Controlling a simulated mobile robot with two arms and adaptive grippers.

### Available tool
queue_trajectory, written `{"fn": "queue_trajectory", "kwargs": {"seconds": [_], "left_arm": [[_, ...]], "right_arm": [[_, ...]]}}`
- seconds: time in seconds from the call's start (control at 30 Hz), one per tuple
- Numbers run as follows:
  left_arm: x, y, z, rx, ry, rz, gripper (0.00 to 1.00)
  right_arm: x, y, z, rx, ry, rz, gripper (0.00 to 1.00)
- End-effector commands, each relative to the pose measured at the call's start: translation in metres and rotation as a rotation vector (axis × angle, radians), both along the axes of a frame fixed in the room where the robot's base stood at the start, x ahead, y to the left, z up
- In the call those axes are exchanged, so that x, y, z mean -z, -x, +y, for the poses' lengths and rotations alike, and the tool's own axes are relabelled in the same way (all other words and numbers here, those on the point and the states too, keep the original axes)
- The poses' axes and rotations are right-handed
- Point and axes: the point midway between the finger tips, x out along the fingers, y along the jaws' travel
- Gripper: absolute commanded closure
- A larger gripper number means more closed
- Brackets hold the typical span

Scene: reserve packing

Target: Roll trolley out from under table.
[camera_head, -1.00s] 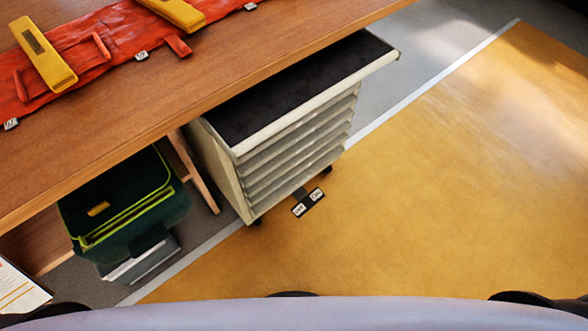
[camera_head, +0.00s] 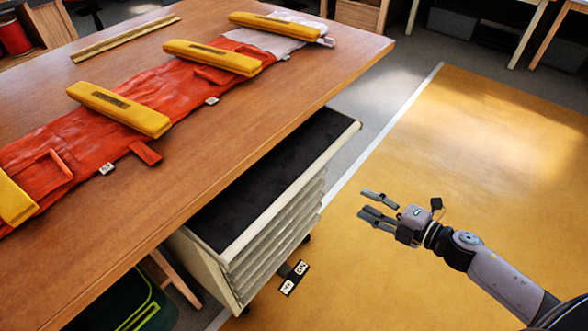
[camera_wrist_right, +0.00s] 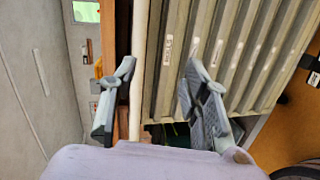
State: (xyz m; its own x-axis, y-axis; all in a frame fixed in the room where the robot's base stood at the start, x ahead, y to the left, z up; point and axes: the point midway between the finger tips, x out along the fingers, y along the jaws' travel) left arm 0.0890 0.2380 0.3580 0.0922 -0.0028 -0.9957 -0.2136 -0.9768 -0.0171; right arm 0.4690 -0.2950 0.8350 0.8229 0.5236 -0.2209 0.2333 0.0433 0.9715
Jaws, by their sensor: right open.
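The trolley (camera_head: 232,255) is a cream drawer cabinet with a dark top mat (camera_head: 270,178). It stands partly under the wooden table (camera_head: 215,190), its drawer fronts facing the yellow floor. A black pedal with white labels (camera_head: 293,277) sticks out at its base. My right gripper (camera_head: 370,205) is open and empty, to the right of the trolley and apart from it in the head view. In the right wrist view, the open fingers (camera_wrist_right: 155,100) frame a pale vertical edge, with the trolley's ridged drawer fronts (camera_wrist_right: 215,55) beyond. My left gripper is not in view.
Red cloth rolls with yellow bars (camera_head: 120,108) lie on the table. A dark green bag (camera_head: 125,300) sits under the table, left of the trolley. A white line (camera_head: 395,118) borders the yellow floor (camera_head: 480,160), which is clear. Other tables stand at the back right.

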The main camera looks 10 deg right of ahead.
Motion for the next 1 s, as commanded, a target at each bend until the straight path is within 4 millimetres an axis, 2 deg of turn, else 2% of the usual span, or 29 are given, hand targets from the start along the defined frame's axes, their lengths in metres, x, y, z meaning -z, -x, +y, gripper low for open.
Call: {"fn": "queue_trajectory", "kwargs": {"seconds": [0.03, 0.1, 0.23, 0.47, 1.0], "left_arm": [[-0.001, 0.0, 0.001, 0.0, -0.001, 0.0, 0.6], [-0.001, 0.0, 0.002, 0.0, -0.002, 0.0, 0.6], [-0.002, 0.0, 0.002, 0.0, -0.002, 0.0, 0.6], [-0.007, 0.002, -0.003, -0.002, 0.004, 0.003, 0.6], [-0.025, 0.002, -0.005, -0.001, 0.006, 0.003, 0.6]], "right_arm": [[-0.015, 0.003, 0.011, -0.054, 0.027, -0.03, 0.57], [-0.027, 0.006, 0.021, -0.099, 0.05, -0.057, 0.57], [-0.032, 0.003, 0.028, -0.12, 0.062, -0.073, 0.57], [-0.028, -0.021, 0.046, -0.117, 0.058, -0.075, 0.57], [-0.006, -0.104, 0.11, -0.113, 0.056, -0.071, 0.57]]}}
